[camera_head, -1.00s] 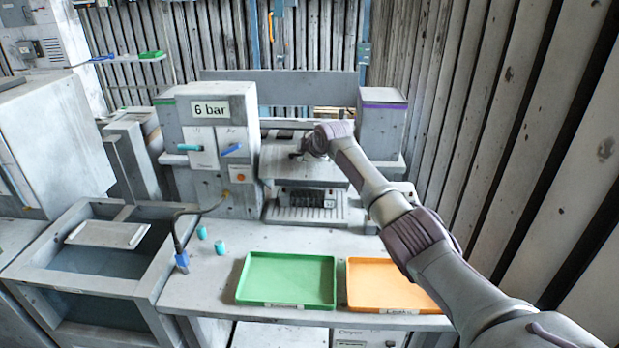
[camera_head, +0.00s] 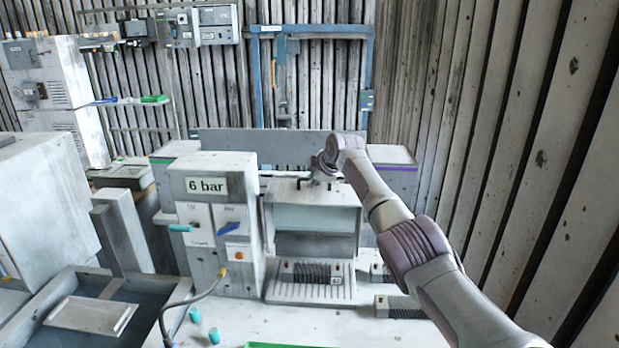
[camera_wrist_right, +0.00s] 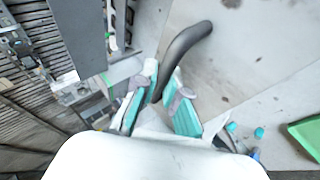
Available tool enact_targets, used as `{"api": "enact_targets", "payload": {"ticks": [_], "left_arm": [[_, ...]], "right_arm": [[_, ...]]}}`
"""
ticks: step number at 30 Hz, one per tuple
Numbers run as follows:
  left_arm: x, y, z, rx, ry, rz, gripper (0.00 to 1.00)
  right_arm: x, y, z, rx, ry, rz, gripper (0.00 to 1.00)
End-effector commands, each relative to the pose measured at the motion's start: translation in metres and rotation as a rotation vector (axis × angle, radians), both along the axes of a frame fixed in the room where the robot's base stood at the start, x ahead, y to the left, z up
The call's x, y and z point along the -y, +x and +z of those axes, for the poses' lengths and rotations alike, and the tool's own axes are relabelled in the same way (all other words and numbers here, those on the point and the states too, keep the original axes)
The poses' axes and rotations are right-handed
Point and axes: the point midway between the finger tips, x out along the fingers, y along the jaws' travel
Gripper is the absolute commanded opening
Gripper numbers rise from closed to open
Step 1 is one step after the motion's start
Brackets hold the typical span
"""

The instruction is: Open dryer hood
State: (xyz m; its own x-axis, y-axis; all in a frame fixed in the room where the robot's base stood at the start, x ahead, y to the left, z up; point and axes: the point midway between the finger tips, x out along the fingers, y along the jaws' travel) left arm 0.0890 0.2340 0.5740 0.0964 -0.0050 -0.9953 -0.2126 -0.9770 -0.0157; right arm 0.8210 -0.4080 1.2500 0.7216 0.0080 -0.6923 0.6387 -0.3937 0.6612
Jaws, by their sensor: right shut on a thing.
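The dryer hood (camera_head: 312,218) is a pale grey box-like cover in the middle of the bench, beside the "6 bar" panel. It stands raised, with a dark gap below its front and the ribbed base (camera_head: 310,292) under it. My right gripper (camera_head: 322,170) is at the hood's top edge, small and partly hidden by its own wrist. In the right wrist view my gripper (camera_wrist_right: 163,82), with teal pads, is shut on the dark curved handle (camera_wrist_right: 188,46) of the hood. The grip point itself is partly covered by the fingers. My left gripper is not in view.
The "6 bar" panel (camera_head: 213,215) stands close to the left of the hood. A grey block with a purple stripe (camera_head: 392,165) is behind right. Teal pegs (camera_head: 214,336) stand on the front bench. A green tray (camera_wrist_right: 308,138) shows in the right wrist view. The slatted wall is at right.

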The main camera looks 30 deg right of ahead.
Motion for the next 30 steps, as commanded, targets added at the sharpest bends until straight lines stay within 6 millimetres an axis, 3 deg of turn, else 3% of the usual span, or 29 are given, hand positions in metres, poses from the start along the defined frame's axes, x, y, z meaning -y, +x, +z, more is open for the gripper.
{"api": "enact_targets", "payload": {"ticks": [16,17,21,30], "left_arm": [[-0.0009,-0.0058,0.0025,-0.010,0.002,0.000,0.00],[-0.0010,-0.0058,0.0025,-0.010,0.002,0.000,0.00],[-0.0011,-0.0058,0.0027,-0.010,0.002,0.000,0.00],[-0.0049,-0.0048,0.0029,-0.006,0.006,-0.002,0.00]], "right_arm": [[0.0009,-0.0028,-0.0032,-0.029,0.012,0.001,0.00],[0.0008,-0.0028,-0.0032,-0.029,0.012,0.001,0.16],[0.0008,-0.0026,-0.0028,-0.028,0.012,0.002,0.37],[0.0009,-0.0027,-0.0026,-0.027,0.012,0.001,0.37]]}}
